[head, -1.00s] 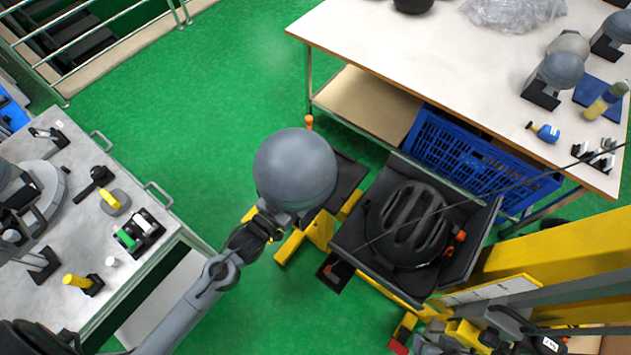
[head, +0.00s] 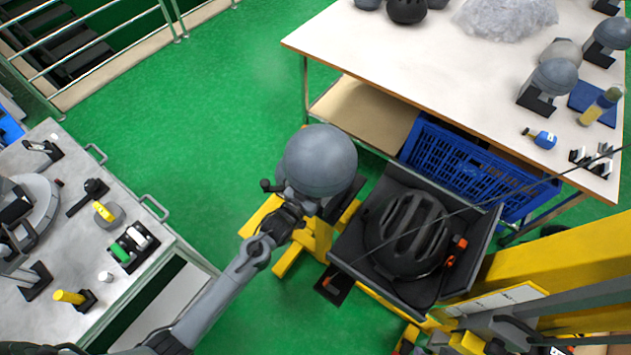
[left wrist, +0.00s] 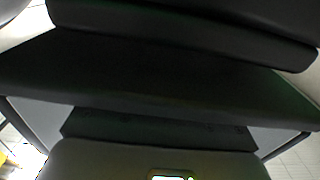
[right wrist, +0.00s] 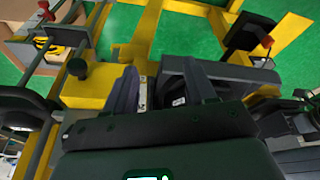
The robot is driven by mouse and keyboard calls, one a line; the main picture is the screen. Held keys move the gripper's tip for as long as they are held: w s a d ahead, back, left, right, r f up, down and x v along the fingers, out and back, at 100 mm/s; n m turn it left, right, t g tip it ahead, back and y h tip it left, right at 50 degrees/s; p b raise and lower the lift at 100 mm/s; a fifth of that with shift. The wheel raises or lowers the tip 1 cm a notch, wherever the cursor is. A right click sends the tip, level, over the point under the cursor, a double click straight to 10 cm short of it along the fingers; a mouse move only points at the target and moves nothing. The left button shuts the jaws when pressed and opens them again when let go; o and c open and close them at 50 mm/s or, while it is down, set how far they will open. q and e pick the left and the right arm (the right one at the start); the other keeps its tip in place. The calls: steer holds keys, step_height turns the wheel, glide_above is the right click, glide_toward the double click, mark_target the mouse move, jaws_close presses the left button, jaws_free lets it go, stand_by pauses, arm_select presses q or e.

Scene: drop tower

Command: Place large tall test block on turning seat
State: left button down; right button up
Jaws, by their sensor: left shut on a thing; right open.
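The large test block, a smooth grey head-shaped form (head: 320,160), is held upright by my left gripper (head: 282,222), which is shut on its lower part. It is over or in front of a dark seat-like part (head: 347,205) on a yellow stand; the block hides most of that part, and I cannot tell whether they touch. The left wrist view is filled by dark surfaces close to the camera. My right gripper (right wrist: 158,90) is open and empty in the right wrist view, pointing at the yellow frame; the head view does not show it clearly.
A black helmet (head: 408,230) lies in a dark tray (head: 345,245) just right of the block. A yellow tower (head: 560,255) rises at the right. A grey bench (head: 150,255) with tools is at left, a white table (head: 430,75) behind. Green floor is clear between them.

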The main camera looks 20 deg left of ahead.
arm_select(q)
steer(key=w, duration=0.1)
steer(key=w+f, duration=0.1)
steer(key=w, duration=0.1)
steer(key=shift+d+f+b, duration=0.2)
steer(key=shift+d+b, duration=0.1)
steer(key=shift+f, duration=0.2)
steer(key=shift+f, duration=0.1)
steer(key=c, duration=1.4)
jaws_free()
steer(key=shift+f, duration=0.25)
steer(key=o, duration=0.3)
steer(key=shift+o, duration=0.2)
steer(key=shift+s+r, duration=0.1)
steer(key=shift+r, duration=0.1)
